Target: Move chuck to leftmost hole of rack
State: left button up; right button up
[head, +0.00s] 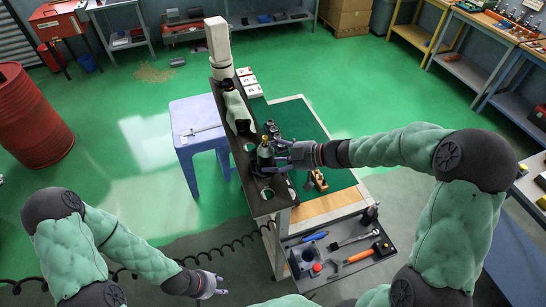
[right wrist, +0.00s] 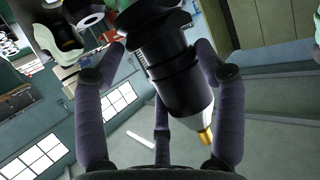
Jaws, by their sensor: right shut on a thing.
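The chuck (right wrist: 172,65) is a black stepped cylinder with a brass tip in the right wrist view. My right gripper (head: 280,155) is shut on the chuck, with its fingers around the dark body. In the head view the chuck (head: 265,152) is upright over the rack. The rack (head: 257,207) is a long dark strip with round holes along the cart's left edge. A hole shows at its near end (head: 266,194). Whether the chuck touches the rack cannot be told. My left gripper (head: 210,285) appears open and empty, low at the front, away from the cart.
Dark parts (head: 272,130) lie close behind the chuck. A blue stool (head: 195,120) is left of the cart. A tool drawer (head: 345,262) sticks out below. The green top is partly clear.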

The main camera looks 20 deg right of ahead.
jog(key=shift+w+f+b, duration=0.1)
jog(key=shift+f+b, duration=2.1)
jog(key=shift+b, duration=0.4)
notch_tip(320, 180, down, 8)
jog(key=b, duration=0.8)
jog(key=shift+d+f, duration=0.1)
jog(key=shift+f, duration=0.2)
dwell(0.4)
jog(key=o, duration=1.6)
jog(key=shift+o, duration=0.9)
jog(key=v, duration=1.2)
jog(key=shift+f, duration=0.2)
